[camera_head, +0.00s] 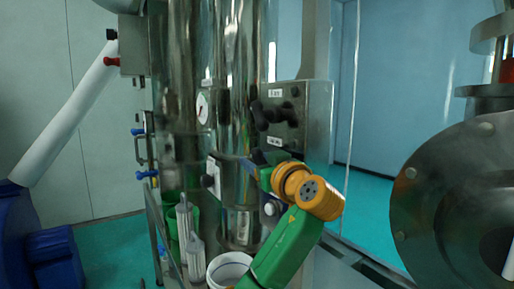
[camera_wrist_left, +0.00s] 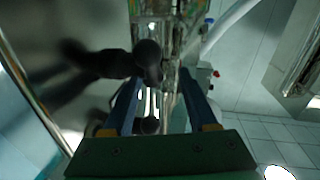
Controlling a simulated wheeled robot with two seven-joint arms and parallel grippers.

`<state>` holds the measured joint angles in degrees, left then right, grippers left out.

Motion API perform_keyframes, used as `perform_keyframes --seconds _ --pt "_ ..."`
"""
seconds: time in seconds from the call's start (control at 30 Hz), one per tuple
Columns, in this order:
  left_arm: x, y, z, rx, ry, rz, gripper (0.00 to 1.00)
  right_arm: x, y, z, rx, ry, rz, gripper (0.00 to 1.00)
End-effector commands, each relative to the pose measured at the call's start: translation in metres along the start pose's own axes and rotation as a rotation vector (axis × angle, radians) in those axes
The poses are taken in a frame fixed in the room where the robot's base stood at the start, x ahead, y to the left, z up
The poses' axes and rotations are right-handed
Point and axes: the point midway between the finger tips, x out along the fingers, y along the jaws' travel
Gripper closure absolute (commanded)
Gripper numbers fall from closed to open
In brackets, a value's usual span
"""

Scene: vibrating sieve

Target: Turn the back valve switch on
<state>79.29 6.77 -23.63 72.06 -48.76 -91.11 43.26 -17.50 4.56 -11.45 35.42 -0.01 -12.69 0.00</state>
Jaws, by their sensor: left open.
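A steel panel box on the machine carries two black valve switches, each below a small white label. The upper black switch (camera_head: 272,114) is in plain sight. The lower black switch (camera_head: 268,157) is partly hidden by my left gripper (camera_head: 257,168). I cannot tell from the labels which one is the back valve switch. In the left wrist view, my open left gripper (camera_wrist_left: 156,100) has its two blue fingers pointing at the steel surface. A black knob (camera_wrist_left: 147,56) lies just beyond the fingertips, and a smaller dark round part shows between the fingers. My right gripper is out of view.
A white bucket (camera_head: 229,268) is below my arm. A large round steel flange (camera_head: 455,195) fills the right side. A white pipe (camera_head: 68,112) slants at left. Floor shows behind, between machine and flange.

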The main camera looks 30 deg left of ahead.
Motion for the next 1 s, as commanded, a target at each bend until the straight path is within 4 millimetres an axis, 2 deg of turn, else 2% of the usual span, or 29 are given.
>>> perform_keyframes --seconds 0.03,0.1,0.37,0.47,0.6,0.83,1.0 --pt "0.008 0.000 -0.006 0.003 0.000 -0.004 0.42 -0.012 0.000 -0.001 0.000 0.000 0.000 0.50" --pt "0.015 0.000 -0.004 0.003 -0.001 -0.002 0.42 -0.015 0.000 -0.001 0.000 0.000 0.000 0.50" --pt "0.020 0.000 0.001 0.001 0.000 0.000 0.42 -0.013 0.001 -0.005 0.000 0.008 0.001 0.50" --pt "0.020 0.000 0.001 0.001 0.000 0.000 0.63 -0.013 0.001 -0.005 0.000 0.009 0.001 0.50" --pt "0.020 0.000 0.001 0.001 0.000 -0.001 1.00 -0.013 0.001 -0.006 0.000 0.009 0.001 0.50" --pt "0.020 0.000 0.002 0.002 0.005 0.000 1.00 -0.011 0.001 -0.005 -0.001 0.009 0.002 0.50" --pt "0.019 -0.001 0.005 0.008 0.048 0.003 1.00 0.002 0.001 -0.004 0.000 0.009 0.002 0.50"
